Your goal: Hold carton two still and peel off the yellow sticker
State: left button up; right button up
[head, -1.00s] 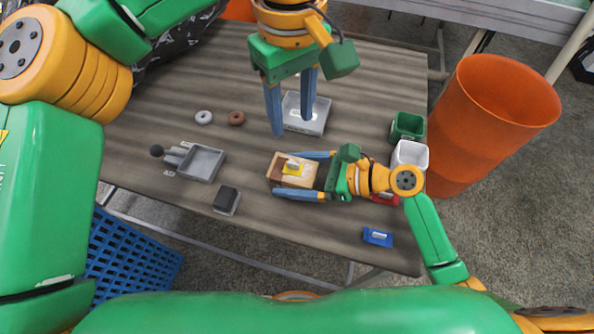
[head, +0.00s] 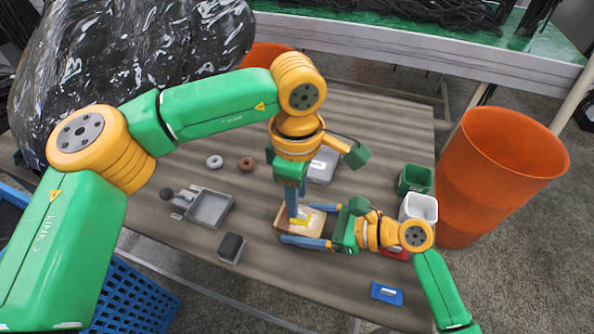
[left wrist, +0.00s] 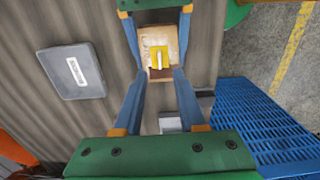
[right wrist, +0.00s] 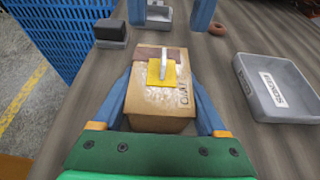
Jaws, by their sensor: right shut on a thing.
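The cardboard carton (head: 285,224) lies on the table, with the yellow sticker (right wrist: 161,75) on its top face. The sticker has a pale upright tab (right wrist: 164,62), and a dark brown strip crosses the carton beside it. My right gripper (right wrist: 160,85) is shut on the carton, one finger along each side. My left gripper (left wrist: 161,70) points down above the carton. Its two fingers are apart, on either side of the sticker in the left wrist view, and hold nothing. Carton and sticker are partly hidden by the left fingers in the head view.
A labelled grey tray (right wrist: 296,108) lies behind the carton. A second grey tray (head: 209,207), a dark block (head: 231,247), two rings and a blue packet (head: 386,292) lie around it. Green (head: 415,180) and white (head: 418,207) bins stand right, near an orange barrel (head: 508,170).

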aim_at(301, 216)
pick_arm(q)
notch_tip(301, 216, down, 4)
jog(key=shift+f, duration=0.1)
grip_shut()
dwell(2.3)
